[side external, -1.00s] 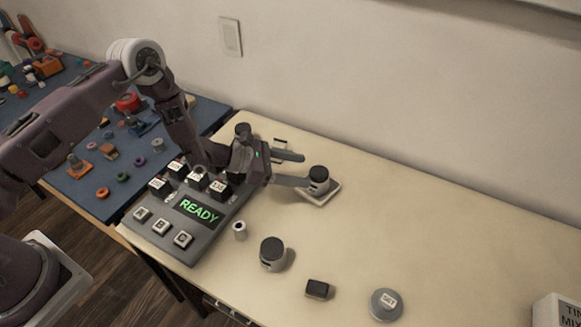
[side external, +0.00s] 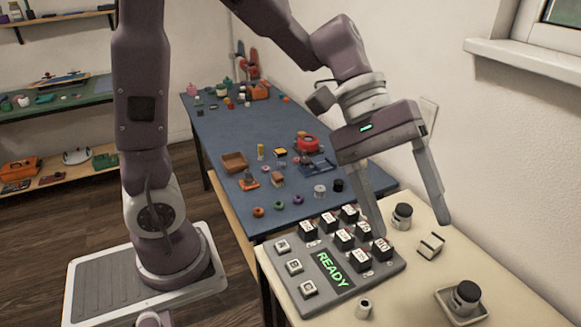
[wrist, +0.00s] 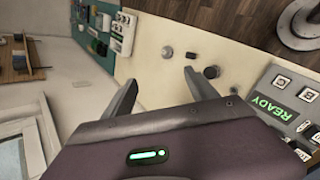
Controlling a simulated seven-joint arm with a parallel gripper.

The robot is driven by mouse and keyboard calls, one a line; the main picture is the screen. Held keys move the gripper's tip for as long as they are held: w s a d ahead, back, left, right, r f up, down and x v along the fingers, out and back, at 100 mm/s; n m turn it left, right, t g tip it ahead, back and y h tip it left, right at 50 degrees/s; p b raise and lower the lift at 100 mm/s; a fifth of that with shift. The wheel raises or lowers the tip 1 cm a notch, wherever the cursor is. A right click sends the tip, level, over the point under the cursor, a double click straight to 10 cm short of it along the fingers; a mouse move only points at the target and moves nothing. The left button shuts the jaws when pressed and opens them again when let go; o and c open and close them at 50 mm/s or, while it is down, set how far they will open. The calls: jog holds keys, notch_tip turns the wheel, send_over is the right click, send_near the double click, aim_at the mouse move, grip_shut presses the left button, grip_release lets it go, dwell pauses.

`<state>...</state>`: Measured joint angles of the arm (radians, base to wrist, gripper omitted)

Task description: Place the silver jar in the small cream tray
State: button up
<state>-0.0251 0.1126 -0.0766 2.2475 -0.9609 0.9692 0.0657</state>
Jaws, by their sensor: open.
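Similar dark-lidded jars stand elsewhere: one (side external: 402,216) at the back of the table, another (wrist: 211,72) in the wrist view. I cannot tell by colour which is the silver one. My gripper (side external: 412,229) is open and empty, raised above the table behind the keypad and apart from the tray. In the wrist view my gripper (wrist: 160,92) has its fingers spread with nothing between them.
The READY keypad (side external: 333,268) lies beside the gripper. A round grey tin (wrist: 168,52) and dark block (wrist: 190,55) show in the wrist view. A cluttered blue table (side external: 225,125) stands behind.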

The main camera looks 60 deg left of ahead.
jog(key=s+a+m+t+y, duration=0.5)
jog(key=s+a+y, duration=0.3)
jog(key=s+a, duration=0.6)
jog(key=shift+a+r+m+y, duration=0.3)
jog(key=shift+a+m, duration=0.2)
jog(key=shift+a, duration=0.25)
